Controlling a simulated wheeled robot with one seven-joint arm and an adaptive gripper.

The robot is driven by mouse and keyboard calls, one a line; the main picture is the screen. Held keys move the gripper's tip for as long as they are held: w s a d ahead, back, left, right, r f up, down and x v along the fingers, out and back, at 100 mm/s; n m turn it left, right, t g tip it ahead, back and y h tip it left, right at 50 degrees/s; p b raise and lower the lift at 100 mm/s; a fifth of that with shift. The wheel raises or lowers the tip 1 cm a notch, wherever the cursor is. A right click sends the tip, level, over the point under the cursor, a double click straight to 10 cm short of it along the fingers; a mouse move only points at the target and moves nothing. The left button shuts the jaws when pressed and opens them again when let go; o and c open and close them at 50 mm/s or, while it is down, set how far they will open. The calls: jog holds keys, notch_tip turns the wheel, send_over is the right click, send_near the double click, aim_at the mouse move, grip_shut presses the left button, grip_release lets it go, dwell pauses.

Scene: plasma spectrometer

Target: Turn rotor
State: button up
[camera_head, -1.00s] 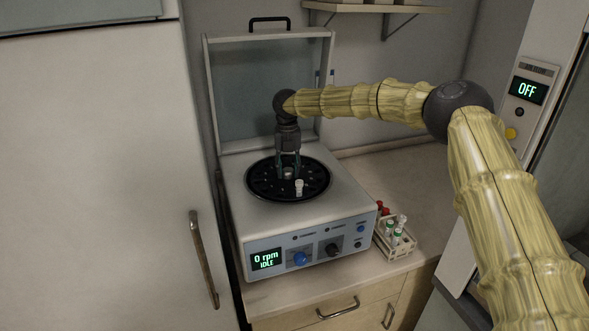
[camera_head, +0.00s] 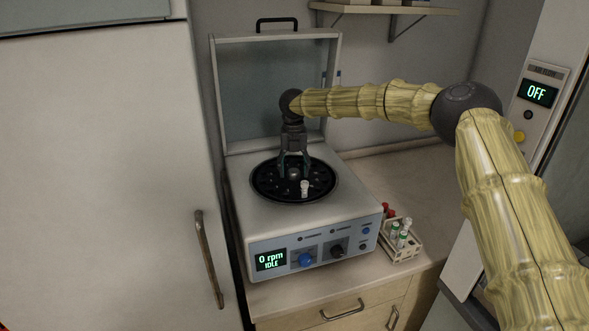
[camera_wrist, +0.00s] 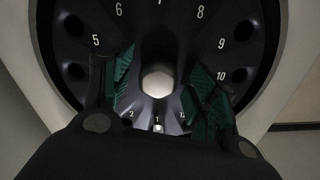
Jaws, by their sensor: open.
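The rotor (camera_head: 268,184) is a round black disc with numbered holes, set in the top of the white centrifuge (camera_head: 245,214). It also shows in the wrist view (camera_wrist: 180,35), with a pale hexagonal hub (camera_wrist: 157,82) at its middle. My gripper (camera_head: 294,172) points down over the hub. In the wrist view its two green-padded fingers (camera_wrist: 160,92) are open, one on each side of the hub, with gaps between. I cannot tell how deep the fingertips reach. A white-capped tube (camera_head: 304,188) stands in the rotor just right of my gripper.
The centrifuge lid (camera_head: 270,90) stands open behind the rotor. Its display (camera_head: 271,260) reads 0 rpm, IDLE. A rack (camera_head: 402,246) with several tubes stands right of the centrifuge. A tall white cabinet (camera_head: 95,150) is at the left. The counter (camera_head: 400,180) behind the rack is bare.

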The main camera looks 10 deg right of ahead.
notch_tip(320, 180, up, 12)
dwell(0.5)
jog(key=shift+d+f, duration=0.15)
